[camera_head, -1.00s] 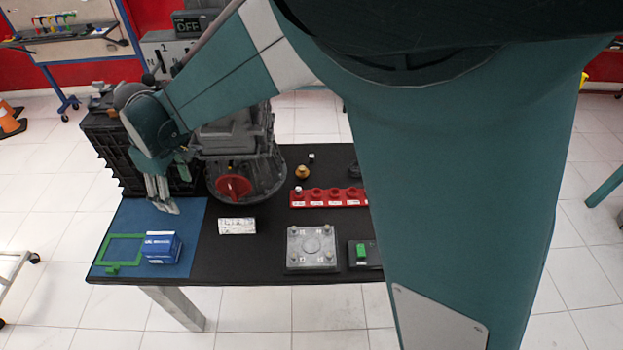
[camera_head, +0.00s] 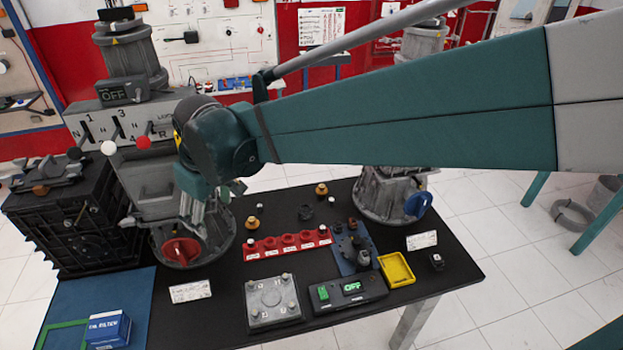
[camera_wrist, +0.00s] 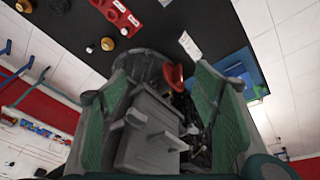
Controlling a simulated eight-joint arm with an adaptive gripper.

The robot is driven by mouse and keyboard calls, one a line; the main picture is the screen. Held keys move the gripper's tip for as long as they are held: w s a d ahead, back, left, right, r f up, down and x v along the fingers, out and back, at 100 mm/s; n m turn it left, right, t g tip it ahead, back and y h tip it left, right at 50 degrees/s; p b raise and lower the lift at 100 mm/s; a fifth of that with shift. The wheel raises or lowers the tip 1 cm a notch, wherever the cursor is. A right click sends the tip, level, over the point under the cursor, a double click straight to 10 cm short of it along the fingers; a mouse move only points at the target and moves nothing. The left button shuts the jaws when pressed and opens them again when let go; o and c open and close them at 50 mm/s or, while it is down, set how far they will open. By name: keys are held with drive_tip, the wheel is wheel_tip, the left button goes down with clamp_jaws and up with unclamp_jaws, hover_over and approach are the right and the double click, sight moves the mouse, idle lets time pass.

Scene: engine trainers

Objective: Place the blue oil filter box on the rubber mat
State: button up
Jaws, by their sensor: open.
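The blue oil filter box (camera_head: 108,329) stands upright on the blue mat (camera_head: 125,287) at the lower left of the head view. It is just right of a green outline frame (camera_head: 58,333); I cannot tell whether they touch. The picture's bottom edge cuts off part of the mat and frame. My gripper (camera_head: 203,226) is open and empty, in front of the grey engine unit with the red part. It is above and to the right of the box, well apart from it. In the wrist view my gripper (camera_wrist: 163,72) has its green-padded fingers spread wide.
A black crate (camera_head: 70,225) stands left of the engine unit (camera_head: 150,190). On the black table are a white label (camera_head: 190,291), a metal block (camera_head: 271,302), a red holder (camera_head: 288,243), a green-lit switch box (camera_head: 347,292) and a yellow tray (camera_head: 396,269).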

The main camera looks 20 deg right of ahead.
drive_tip(key=s+d+m+t, duration=0.2)
drive_tip(key=s+d+m, duration=0.2)
drive_tip(key=s+d, duration=0.4)
drive_tip(key=s+d+m+t+h, duration=0.1)
drive_tip(key=s+d+m, duration=0.4)
drive_tip(key=d, duration=1.8)
drive_tip(key=s+t, duration=0.1)
drive_tip(key=s, duration=0.1)
drive_tip(key=shift+s+h, duration=0.3)
drive_tip(key=shift+s, duration=0.05)
